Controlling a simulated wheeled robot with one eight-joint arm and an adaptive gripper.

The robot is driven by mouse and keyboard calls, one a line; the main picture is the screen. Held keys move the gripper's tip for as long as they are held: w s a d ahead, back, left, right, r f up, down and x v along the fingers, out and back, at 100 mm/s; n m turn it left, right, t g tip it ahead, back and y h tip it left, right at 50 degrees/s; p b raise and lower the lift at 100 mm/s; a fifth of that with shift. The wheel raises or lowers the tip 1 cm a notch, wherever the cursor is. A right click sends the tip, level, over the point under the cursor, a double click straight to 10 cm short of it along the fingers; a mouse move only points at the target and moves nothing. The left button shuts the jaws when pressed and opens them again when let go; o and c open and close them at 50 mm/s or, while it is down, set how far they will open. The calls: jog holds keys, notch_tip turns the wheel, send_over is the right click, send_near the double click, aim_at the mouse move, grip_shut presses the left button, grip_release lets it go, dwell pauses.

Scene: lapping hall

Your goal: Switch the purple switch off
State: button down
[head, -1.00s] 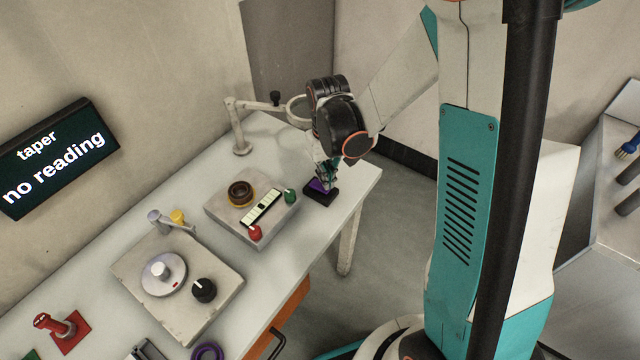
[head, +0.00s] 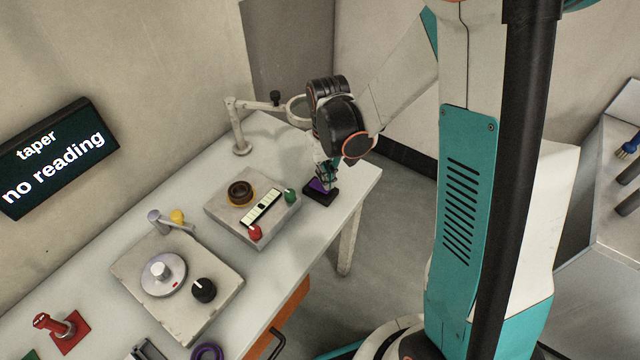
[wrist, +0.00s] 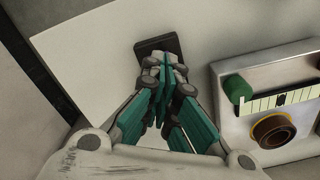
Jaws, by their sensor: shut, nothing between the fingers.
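The purple switch (head: 317,187) is a purple rocker in a dark base (head: 325,198) near the table's right end. My gripper (head: 326,179) is shut and empty. It points down right at the switch, and its fingertips cover part of the rocker. In the wrist view my shut gripper (wrist: 166,62) overlaps the dark switch base (wrist: 150,46), and the purple rocker is hidden behind the fingers. I cannot tell whether the fingertips touch it or which way the rocker is tipped.
Left of the switch stands a grey box (head: 225,212) with a green knob (head: 291,196), a red knob (head: 255,233) and a brown ring (head: 240,192). A jointed lamp-like arm (head: 240,130) stands behind. A screen (head: 55,155) reads "taper no reading".

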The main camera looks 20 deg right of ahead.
jog(key=shift+f+b, duration=0.85)
jog(key=shift+f, duration=0.2)
dwell(0.4)
jog(key=shift+r, duration=0.2)
jog(key=shift+r+p, duration=2.45)
jog(key=shift+r, duration=0.9)
jog(key=shift+r, duration=0.25)
jog(key=s+r+m+t, duration=0.1)
jog(key=s+r+t, duration=0.6)
jog(key=s+r, duration=0.8)
jog(key=shift+r, duration=1.5)
